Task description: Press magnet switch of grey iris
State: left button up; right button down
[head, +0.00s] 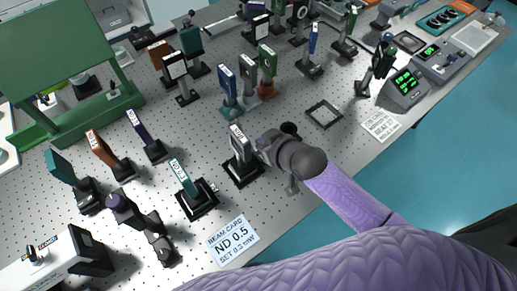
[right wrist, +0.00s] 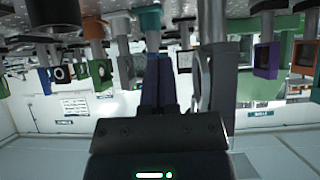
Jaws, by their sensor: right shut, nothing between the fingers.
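A grey upright mount with a white label, which looks like the grey iris (head: 238,143), stands on a square black base (head: 243,171) near the table's front edge. My right gripper (head: 267,146) is shut and empty, close to its right side in the head view. I cannot tell whether they touch, and the magnet switch cannot be made out. In the right wrist view the picture is upside down. The shut gripper (right wrist: 158,85) points into the mounts, and a large grey post (right wrist: 215,65) stands just right of it. My left gripper is not in view.
A teal-labelled mount (head: 181,177) stands to the left, and a blue mount (head: 227,88) and a grey mount (head: 248,73) stand behind. A flat black frame (head: 323,114) lies to the right. A beam card (head: 232,241) lies at the front edge.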

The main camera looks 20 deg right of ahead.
aim_at(258, 153)
jog(key=f, duration=0.1)
jog(key=w+f+b, duration=0.1)
jog(key=f, duration=0.2)
jog(key=shift+w+a+f+b, duration=0.15)
jog(key=shift+w+a+b, duration=0.2)
jog(key=shift+w+b, duration=0.05)
jog(key=shift+f, duration=0.45)
jog(key=shift+w, duration=0.1)
jog(key=shift+w+r+p, duration=0.1)
jog(key=shift+w+p, duration=0.05)
jog(key=shift+p, duration=0.3)
jog(key=shift+f, duration=0.3)
jog(key=shift+s, duration=0.2)
